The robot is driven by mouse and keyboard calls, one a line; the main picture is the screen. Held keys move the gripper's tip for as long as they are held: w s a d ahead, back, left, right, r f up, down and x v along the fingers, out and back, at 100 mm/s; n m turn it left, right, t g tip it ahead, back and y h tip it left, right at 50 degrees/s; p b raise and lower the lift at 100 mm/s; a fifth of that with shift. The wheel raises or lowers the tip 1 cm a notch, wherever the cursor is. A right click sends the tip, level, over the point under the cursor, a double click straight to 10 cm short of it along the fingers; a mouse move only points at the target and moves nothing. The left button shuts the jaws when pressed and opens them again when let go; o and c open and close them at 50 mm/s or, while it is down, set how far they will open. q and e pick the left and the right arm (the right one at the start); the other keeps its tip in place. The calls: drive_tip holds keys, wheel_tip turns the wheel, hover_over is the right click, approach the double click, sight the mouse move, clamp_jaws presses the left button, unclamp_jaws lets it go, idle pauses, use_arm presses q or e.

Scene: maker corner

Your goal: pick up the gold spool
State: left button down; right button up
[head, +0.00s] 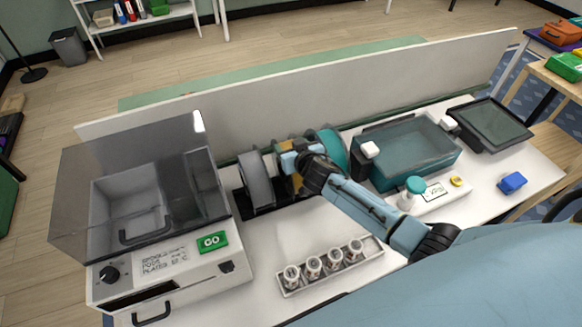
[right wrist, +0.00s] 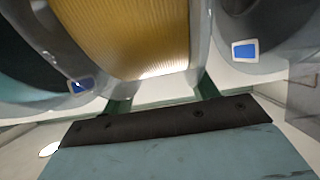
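The gold spool (head: 285,176) stands in the rack between a grey spool and a teal spool, mostly hidden behind my right gripper in the head view. In the right wrist view the gold spool (right wrist: 132,38) fills the upper middle, close up, with clear side flanges. My right gripper (head: 289,160) is at the gold spool. Its two dark green fingers (right wrist: 162,92) stand apart, one near each flange; their tips are hidden, and I cannot tell whether they press on it. My left gripper is not in view.
The grey spool (head: 257,180) and teal spool (head: 332,152) stand close on either side. A machine with a clear lid (head: 140,190) is at left, a teal bin (head: 415,152) at right. A tray (head: 335,275) of small jars lies in front. A partition (head: 300,95) stands behind.

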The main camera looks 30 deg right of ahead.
clamp_jaws()
drive_tip(key=shift+w+r, duration=0.1)
drive_tip(key=shift+r, duration=0.15)
